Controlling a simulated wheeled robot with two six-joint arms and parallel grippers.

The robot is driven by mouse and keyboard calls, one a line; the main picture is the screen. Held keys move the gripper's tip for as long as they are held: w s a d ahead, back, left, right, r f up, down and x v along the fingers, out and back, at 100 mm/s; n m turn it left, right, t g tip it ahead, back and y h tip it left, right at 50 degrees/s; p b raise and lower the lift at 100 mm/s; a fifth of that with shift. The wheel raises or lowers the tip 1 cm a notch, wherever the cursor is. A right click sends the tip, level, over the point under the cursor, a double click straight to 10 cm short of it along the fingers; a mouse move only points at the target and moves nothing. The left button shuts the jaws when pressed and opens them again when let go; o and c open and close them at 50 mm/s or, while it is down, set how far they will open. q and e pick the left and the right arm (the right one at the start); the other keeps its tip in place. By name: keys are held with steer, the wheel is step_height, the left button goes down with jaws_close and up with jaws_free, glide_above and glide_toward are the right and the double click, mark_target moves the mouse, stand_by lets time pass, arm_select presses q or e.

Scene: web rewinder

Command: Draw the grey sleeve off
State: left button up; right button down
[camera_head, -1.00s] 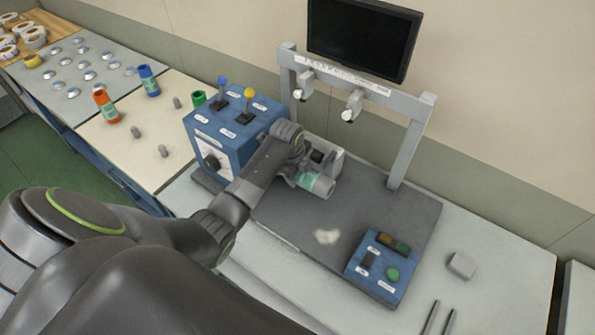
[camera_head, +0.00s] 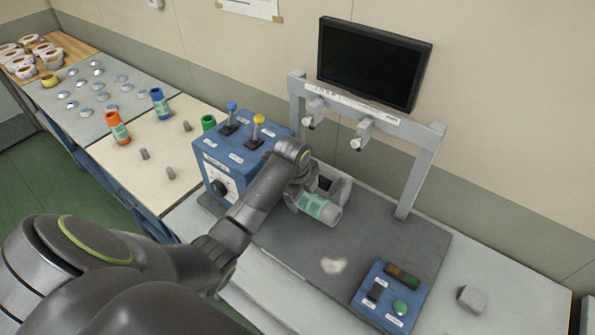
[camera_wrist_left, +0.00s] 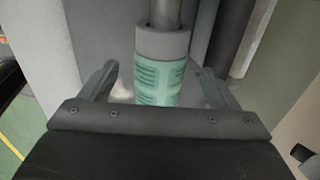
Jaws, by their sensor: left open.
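The grey sleeve (camera_head: 333,217) shows in the head view as a short cylinder with a teal printed band. In the left wrist view the grey sleeve (camera_wrist_left: 163,43) is around a thinner grey shaft (camera_wrist_left: 167,12), with the teal band (camera_wrist_left: 160,80) nearer me. My left gripper (camera_wrist_left: 160,84) is open, one finger on each side of the band, with gaps visible. In the head view my left gripper (camera_head: 305,197) is at the sleeve. My right gripper is not in view.
The blue lever box (camera_head: 235,150) stands left of my gripper. A grey frame (camera_head: 370,112) rises behind, under a dark monitor (camera_head: 373,62). A blue button box (camera_head: 390,295) is at front right. Orange (camera_head: 117,128) and blue (camera_head: 160,102) rolls stand on the left table.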

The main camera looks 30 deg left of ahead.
arm_select(q)
steer(key=p+v, duration=0.1)
steer(key=v, duration=1.2)
steer(key=shift+r, duration=0.45)
steer(key=shift+s+f, duration=0.1)
